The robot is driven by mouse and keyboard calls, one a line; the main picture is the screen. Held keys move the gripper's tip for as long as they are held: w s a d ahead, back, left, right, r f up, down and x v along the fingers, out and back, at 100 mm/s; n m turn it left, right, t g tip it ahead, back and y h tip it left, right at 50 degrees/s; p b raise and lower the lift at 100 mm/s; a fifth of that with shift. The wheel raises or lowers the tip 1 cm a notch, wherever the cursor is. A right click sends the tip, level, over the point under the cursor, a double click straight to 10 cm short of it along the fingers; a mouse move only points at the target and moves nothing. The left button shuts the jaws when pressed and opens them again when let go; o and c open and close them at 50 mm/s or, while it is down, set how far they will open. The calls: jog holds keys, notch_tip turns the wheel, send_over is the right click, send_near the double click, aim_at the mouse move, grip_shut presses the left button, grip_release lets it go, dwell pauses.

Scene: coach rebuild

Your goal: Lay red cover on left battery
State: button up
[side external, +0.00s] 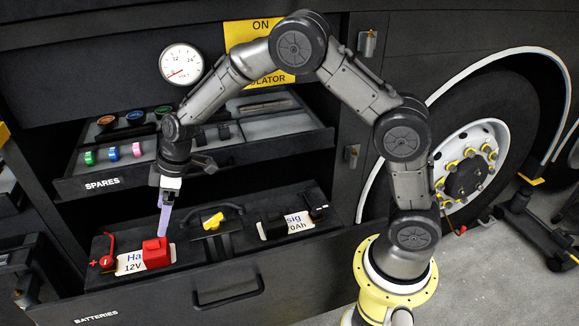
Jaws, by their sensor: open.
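The red cover (156,254) is a small red block. It sits on top of the left battery (86,279), over part of its white label. My gripper (162,233) points down from above with pale purple fingers. The fingertips are just above or at the top of the red cover; I cannot tell whether they touch it. The gripper is open, though its finger gap is hard to see from this side. A red terminal piece (106,260) with a plus mark beside it stands at the left end of the left battery.
The battery drawer (120,309) is pulled out, with a yellow-handled part (213,221) mid-drawer and a right battery (287,226) with black terminal parts. The spares drawer (120,178) above holds coloured pieces and sits close to my wrist. A wheel (470,165) stands right.

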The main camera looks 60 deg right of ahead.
jog(key=s+d+r+m, duration=0.2)
jog(key=s+d+r, duration=0.2)
jog(key=s+r, duration=0.5)
jog(key=s+d+r+m+h, duration=0.1)
jog(key=s+d+r+m, duration=0.1)
jog(key=s, duration=0.6)
jog(key=s+d+r+m+t+h, duration=0.1)
jog(key=s+d+r+m, duration=0.1)
jog(key=s, duration=0.6)
jog(key=s+d+r+m+t+h, duration=0.1)
jog(key=s+d+r, duration=0.3)
jog(key=s, duration=0.5)
jog(key=shift+d+m, duration=0.25)
jog(key=shift+m, duration=0.65)
